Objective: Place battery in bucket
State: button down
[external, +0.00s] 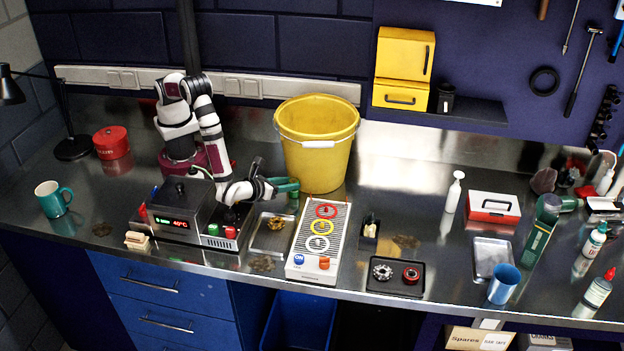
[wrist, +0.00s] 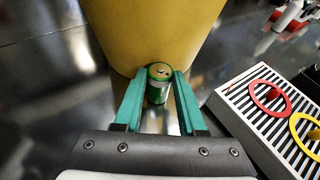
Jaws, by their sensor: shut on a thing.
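The battery (wrist: 158,88) is a green cylinder with a metallic top, seen between my fingers in the wrist view. My gripper (wrist: 159,80), with teal fingers, is shut on it. In the external view my gripper (external: 291,187) is low over the bench, at the front left foot of the yellow bucket (external: 318,155). The bucket stands upright on the bench with its handle hanging at the front. Its wall (wrist: 150,30) fills the top of the wrist view, right beyond the battery. The external view does not show clearly whether the battery touches the bench.
A striped panel with coloured rings (external: 320,238) lies right of my gripper. A metal tray (external: 270,235) lies in front of it. A dark heater box (external: 178,208) with a red display stands to the left. The bench right of the bucket is fairly clear.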

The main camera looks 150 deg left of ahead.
jog(key=shift+c, duration=2.4)
grip_release()
jog(key=shift+f, duration=0.1)
jog(key=v, duration=1.2)
jog(key=s+d+r+n+h, duration=0.3)
jog(key=s+r+n+h, duration=0.5)
jog(key=s+r, duration=0.7)
jog(key=s+h, duration=0.1)
jog(key=s, duration=0.3)
jog(key=shift+o, duration=0.5)
jog(key=s+d+n+t+h, duration=0.2)
jog(key=s+d, duration=0.1)
jog(key=s, duration=0.3)
jog(key=shift+d+f+h, duration=0.3)
jog(key=shift+d, duration=0.05)
